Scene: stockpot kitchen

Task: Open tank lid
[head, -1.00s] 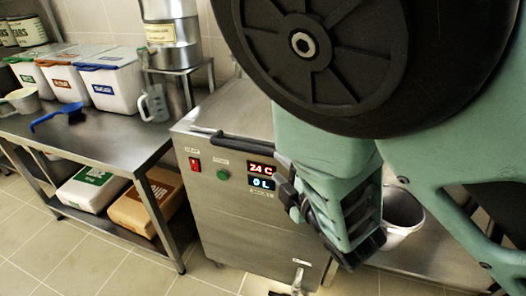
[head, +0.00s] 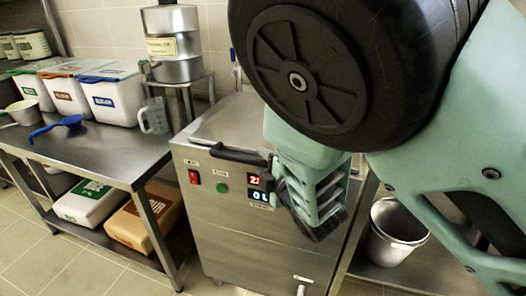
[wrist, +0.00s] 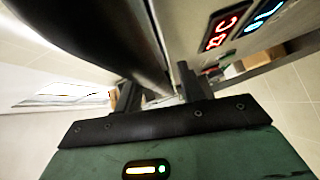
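The tank (head: 240,225) is a steel box with a flat lid (head: 238,122) on top, which lies shut. A black bar handle (head: 235,153) runs along the lid's front edge. My gripper (head: 275,178) is at the tank's front, by the handle's right end, and partly covers the display (head: 258,187). In the wrist view, the dark handle (wrist: 95,35) runs down toward the space between my two spread fingers (wrist: 158,90). The fingers are apart; I cannot tell whether they touch the handle. My arm hides the lid's right part.
A steel table (head: 95,150) with white bins (head: 112,98), a blue scoop (head: 55,127) and a clear jug (head: 153,117) stands at left. A metal bucket (head: 395,235) is on a low shelf at right.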

